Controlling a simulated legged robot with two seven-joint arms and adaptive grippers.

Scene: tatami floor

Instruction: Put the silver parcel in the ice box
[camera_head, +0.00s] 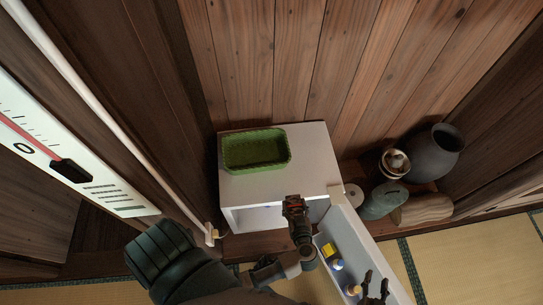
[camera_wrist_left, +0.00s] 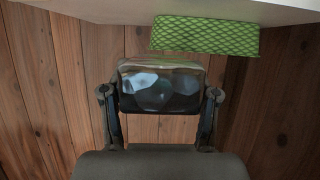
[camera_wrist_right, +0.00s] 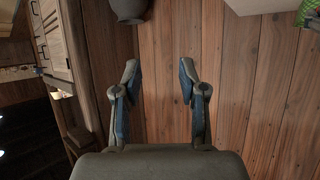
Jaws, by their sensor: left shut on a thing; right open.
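The white ice box (camera_head: 307,165) stands against the wooden wall, its front opening partly visible. Its door (camera_head: 352,222) is swung open to the right. My left gripper (camera_head: 296,208) is at the front of the ice box, near its right side. In the left wrist view (camera_wrist_left: 160,94) it is shut on the glossy silver parcel (camera_wrist_left: 158,82), which reflects its surroundings. In the head view the parcel is small and hard to make out. My right gripper (camera_head: 376,283) is beside the open door, low in the picture. Its fingers are apart and empty in the right wrist view (camera_wrist_right: 158,76).
A green basket (camera_head: 256,150) sits on the ice box. The door shelf holds a yellow item (camera_head: 328,250) and small containers. To the right stand a dark vase (camera_head: 433,153) and other pots. Tatami (camera_head: 470,255) is clear at lower right.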

